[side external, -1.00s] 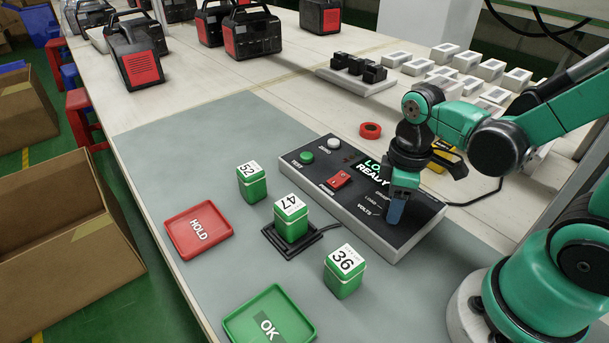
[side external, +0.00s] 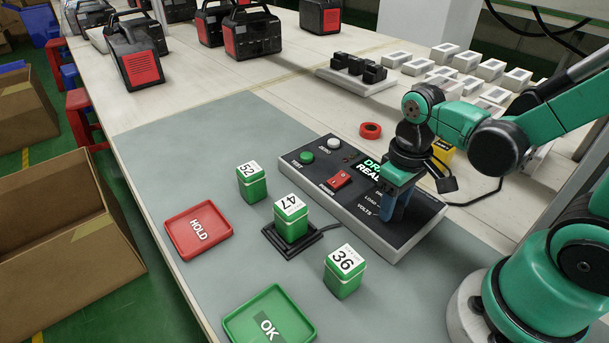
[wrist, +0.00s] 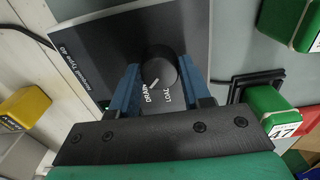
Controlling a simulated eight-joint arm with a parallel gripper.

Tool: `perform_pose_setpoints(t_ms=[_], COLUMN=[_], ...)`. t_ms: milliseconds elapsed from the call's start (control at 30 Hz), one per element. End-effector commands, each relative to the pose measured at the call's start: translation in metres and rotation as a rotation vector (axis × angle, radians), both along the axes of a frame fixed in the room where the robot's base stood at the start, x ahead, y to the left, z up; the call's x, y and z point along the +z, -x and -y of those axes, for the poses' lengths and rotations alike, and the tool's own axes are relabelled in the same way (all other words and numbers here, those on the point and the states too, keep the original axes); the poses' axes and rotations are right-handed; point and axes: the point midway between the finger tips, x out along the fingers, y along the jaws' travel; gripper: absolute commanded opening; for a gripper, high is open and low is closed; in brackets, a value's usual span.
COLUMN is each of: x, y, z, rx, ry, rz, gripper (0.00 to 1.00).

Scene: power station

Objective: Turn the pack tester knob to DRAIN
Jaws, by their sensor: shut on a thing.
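The pack tester (side external: 330,200) is a dark-topped box with a lit display (side external: 372,167), partly hidden by my arm; it shows letters beginning "DRA" above "REA". My gripper (side external: 388,208) reaches down onto the tester's right part. In the wrist view the round black knob (wrist: 164,66) sits between my two blue fingers, which are shut on it. The knob's white pointer line points toward the DRAIN label, with the LOAD label just right of it. The side view hides the knob behind my fingers.
A green pack marked 47 (side external: 291,224) stands on a black cradle beside the tester. Packs 52 (side external: 251,186) and 36 (side external: 343,278) stand on the grey mat. A red HOLD tray (side external: 180,225) and green OK tray (side external: 245,318) lie left and front. A red ring (side external: 371,130) lies behind.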

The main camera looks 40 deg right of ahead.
Motion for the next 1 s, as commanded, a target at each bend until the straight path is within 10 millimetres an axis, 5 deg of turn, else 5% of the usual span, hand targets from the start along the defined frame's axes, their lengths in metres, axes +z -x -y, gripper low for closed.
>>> perform_pose_setpoints(t_ms=[400, 433, 533, 1000], x=[0.0, 0.0, 0.0, 0.0077], y=[-0.0002, -0.0002, -0.0001, -0.0005], z=[0.0, 0.0, 0.0, 0.0001], rx=[-0.008, -0.008, -0.007, -0.006], ry=[0.0, 0.0, 0.0, 0.0], rz=[0.001, 0.001, 0.001, 0.0], gripper=[0.0, 0.48, 0.74, 0.74])
